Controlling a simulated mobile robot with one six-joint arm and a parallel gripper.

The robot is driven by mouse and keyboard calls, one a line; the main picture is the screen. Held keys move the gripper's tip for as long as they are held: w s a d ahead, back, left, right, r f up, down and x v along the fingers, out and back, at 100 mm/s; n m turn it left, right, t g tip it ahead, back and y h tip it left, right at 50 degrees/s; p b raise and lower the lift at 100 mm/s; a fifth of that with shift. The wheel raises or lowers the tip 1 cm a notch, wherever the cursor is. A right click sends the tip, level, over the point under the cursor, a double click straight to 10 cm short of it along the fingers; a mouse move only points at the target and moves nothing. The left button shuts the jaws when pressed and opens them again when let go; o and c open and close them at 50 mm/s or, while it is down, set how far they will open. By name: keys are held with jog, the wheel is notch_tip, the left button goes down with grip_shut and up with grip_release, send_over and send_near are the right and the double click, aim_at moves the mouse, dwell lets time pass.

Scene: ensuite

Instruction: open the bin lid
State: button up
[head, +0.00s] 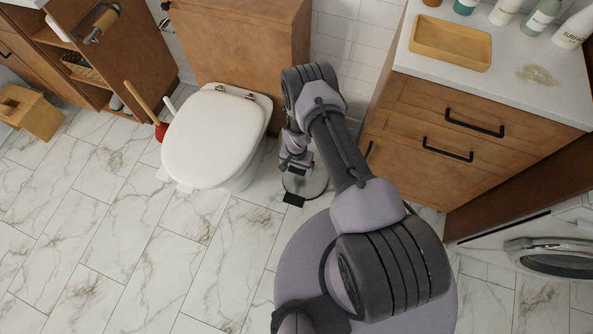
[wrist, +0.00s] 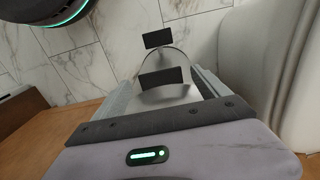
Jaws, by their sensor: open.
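The bin (head: 314,184) is a small round shiny one on the floor between the toilet and the wooden vanity. Its lid looks down, but my gripper hides its back part. A black pedal (head: 293,199) sticks out at the bin's front; it also shows in the wrist view (wrist: 157,39). My gripper (head: 297,161) is open and points down over the bin's back part. In the wrist view, the bin's lid (wrist: 160,59) lies between and beyond my fingers (wrist: 166,87), with a black tab (wrist: 163,77) on it. I cannot tell whether my fingers touch the lid.
The toilet (head: 216,138), lid down, stands close left of the bin. The wooden vanity (head: 455,125) is close on the right. A red plunger (head: 161,131) stands left of the toilet. The marble floor (head: 140,245) at front left is clear. A white front-loading machine (head: 545,245) is at right.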

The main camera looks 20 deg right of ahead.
jog(key=shift+f, duration=0.35)
